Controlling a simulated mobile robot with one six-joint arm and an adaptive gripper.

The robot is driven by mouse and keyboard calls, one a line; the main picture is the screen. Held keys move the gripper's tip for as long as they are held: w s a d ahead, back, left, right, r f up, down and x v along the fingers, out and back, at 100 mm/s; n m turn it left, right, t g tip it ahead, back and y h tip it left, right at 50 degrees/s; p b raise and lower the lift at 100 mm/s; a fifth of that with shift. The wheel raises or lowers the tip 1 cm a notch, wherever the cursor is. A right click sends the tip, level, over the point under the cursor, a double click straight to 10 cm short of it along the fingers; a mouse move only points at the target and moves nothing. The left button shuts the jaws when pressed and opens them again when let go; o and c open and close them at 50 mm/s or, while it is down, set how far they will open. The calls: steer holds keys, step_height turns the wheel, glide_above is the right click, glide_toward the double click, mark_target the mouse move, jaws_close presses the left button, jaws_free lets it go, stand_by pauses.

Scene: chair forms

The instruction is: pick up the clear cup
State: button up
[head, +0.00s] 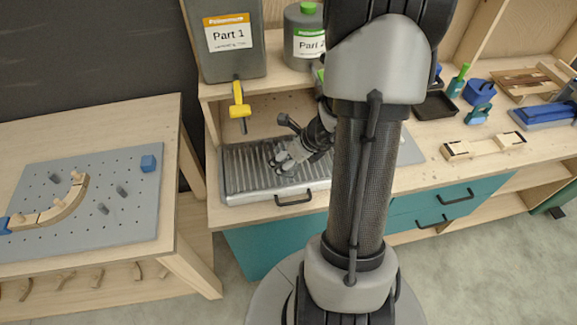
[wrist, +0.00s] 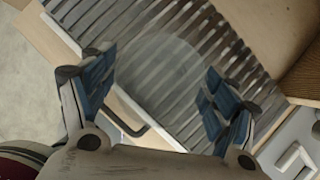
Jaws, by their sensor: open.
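The clear cup (wrist: 165,62) shows in the wrist view as a faint, see-through round shape over the slatted metal grate (wrist: 225,55). My gripper (wrist: 158,90) is open in the wrist view, with one blue-padded finger on each side of the cup's near part. I cannot tell whether the fingers touch it. I cannot make out the cup there.
Two large jugs, Part 1 (head: 231,58) and Part 2 (head: 303,40), stand on the shelf above. A yellow tap (head: 240,98) hangs over the grate. A black tray (head: 435,106) and a wooden form (head: 484,147) lie to the right. A pegboard table (head: 115,230) is at left.

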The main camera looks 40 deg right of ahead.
steer(key=shift+w+f, duration=0.15)
steer(key=shift+f, duration=0.2)
steer(key=shift+r, duration=0.1)
steer(key=shift+c, duration=0.2)
steer(key=c, duration=0.8)
